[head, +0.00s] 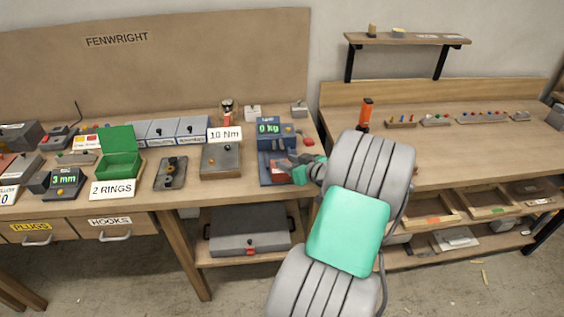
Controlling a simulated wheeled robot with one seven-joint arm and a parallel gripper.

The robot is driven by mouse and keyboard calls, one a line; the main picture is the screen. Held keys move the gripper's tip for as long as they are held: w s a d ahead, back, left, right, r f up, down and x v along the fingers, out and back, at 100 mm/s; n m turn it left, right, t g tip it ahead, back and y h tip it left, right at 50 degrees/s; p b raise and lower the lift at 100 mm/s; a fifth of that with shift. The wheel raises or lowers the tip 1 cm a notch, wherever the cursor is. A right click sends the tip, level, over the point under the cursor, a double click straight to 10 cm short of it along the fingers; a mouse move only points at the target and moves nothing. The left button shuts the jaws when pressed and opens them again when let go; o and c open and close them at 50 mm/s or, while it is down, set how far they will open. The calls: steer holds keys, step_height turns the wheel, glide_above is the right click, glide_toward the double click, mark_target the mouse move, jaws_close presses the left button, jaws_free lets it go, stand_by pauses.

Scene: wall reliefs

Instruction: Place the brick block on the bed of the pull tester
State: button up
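The pull tester (268,128) is a blue unit on the left bench with a green display reading 0 kg. Its bed (267,179) is the low blue part at its front. A small reddish patch (280,180), possibly the brick block, shows at the bed beside my gripper. My gripper (291,163) is dark with green parts and is over the right side of the bed. The gripper and arm hide part of this area. I cannot tell whether the fingers are open or shut, or whether they touch the block.
A plate (221,160) below a 10 Nm sign stands left of the tester. A green open box (120,165) is farther left. An orange-handled tool (365,114) stands on the right bench (470,145), whose middle is mostly clear. A wall shelf (408,39) hangs above.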

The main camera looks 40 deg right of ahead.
steer(key=d+b+v, duration=0.1)
steer(key=v, duration=0.7)
steer(key=w+a+n+g+y, duration=0.1)
steer(key=w+a+g, duration=0.2)
steer(key=a, duration=0.7)
steer(key=w+a+n+g+y, duration=0.1)
steer(key=w+a+g+y, duration=0.1)
steer(key=a, duration=0.8)
steer(key=s+a+r+g+h, duration=0.1)
steer(key=s+a+g, duration=0.1)
steer(key=s+a, duration=0.4)
steer(key=s+a+m+g+h, duration=0.1)
steer(key=s+a, duration=0.4)
steer(key=a, duration=0.5)
steer(key=shift+s+r+g, duration=0.35)
steer(key=shift+r+g, duration=0.05)
steer(key=shift+g, duration=0.5)
